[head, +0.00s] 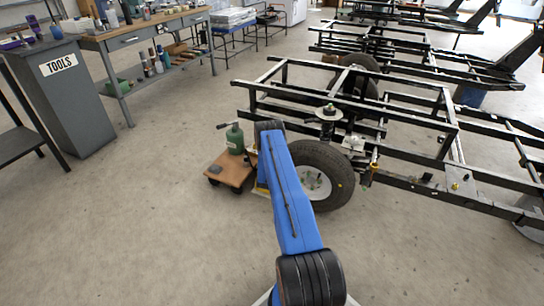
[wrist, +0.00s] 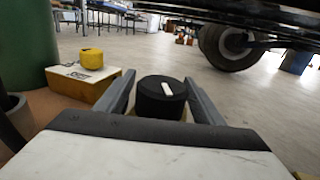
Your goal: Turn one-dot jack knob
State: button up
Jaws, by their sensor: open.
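A round black knob (wrist: 150,103) with a white bar on its top stands between the two grey fingers of my gripper (wrist: 160,80) in the wrist view. The fingers are open, one on each side of the knob; I cannot tell whether they touch it. Yellow shows just below the knob. A yellow jack box (wrist: 105,91) with a yellow knob (wrist: 91,58) and a white label stands to the left. I cannot read dots on either. In the head view my blue arm hides the gripper and most of the jack area, with a yellow edge showing beside it.
A wooden trolley (head: 229,174) carrying a green bottle (head: 235,140) is left of my arm; the bottle also looms at left in the wrist view (wrist: 28,45). A wheel (head: 335,185) and black frame (head: 400,125) are to the right. Floor at front left is clear.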

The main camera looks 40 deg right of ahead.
notch_tip(320, 180, up, 10)
dwell(0.6)
